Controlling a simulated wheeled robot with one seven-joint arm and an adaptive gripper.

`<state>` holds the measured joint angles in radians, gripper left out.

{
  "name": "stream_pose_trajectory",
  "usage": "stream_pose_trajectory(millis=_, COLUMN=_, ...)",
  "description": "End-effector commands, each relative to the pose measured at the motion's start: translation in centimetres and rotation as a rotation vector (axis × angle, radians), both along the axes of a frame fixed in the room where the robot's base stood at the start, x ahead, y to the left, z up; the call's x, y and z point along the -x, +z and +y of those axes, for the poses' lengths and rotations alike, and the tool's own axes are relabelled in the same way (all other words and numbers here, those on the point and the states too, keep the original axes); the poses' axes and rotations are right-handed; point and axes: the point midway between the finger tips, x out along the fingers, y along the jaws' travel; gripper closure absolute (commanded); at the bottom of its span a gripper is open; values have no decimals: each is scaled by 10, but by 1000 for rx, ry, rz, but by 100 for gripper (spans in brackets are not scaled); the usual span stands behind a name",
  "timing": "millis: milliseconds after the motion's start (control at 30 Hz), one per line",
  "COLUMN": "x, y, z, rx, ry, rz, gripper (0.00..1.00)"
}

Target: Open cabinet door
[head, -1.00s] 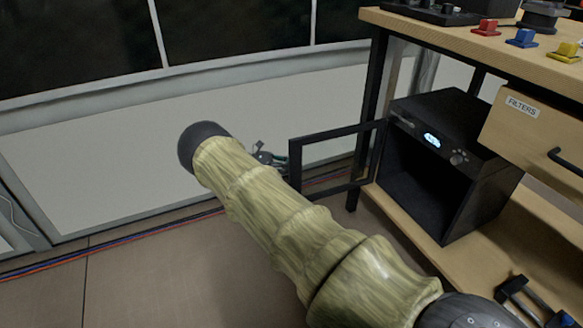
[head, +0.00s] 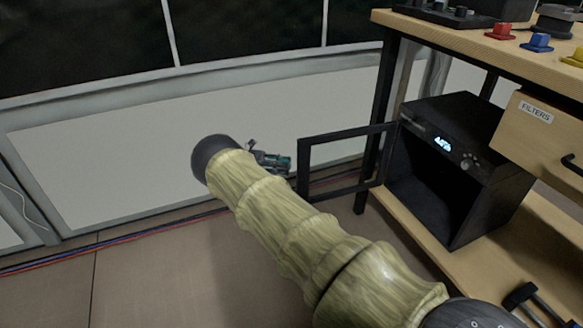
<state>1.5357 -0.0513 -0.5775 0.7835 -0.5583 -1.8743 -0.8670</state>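A black cabinet (head: 480,172) with a small lit display stands on the wooden shelf under the table. Its door, a black frame with a see-through middle (head: 345,136), stands swung wide open to the left, and the dark inside of the cabinet shows. My arm reaches up from the bottom right in front of the door's left side. My gripper (head: 272,160) is mostly hidden behind the arm, close to the left edge of the door. I cannot tell whether it touches the door or whether its fingers are open.
A wooden table (head: 460,37) with red, blue and yellow pieces on top stands at the right. A drawer labelled FILTERS (head: 535,122) juts out right of the cabinet. A black clamp-like thing (head: 530,298) lies low at the right. Cables run along the wall's foot; the left floor is clear.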

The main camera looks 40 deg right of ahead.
Motion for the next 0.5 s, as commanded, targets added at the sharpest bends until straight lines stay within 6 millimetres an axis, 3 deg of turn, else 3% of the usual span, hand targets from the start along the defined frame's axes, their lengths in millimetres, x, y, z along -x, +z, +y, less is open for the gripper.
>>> stream_pose_trajectory(millis=500, x=-11, y=0, z=10, rx=-1, ry=0, rz=1, gripper=81)
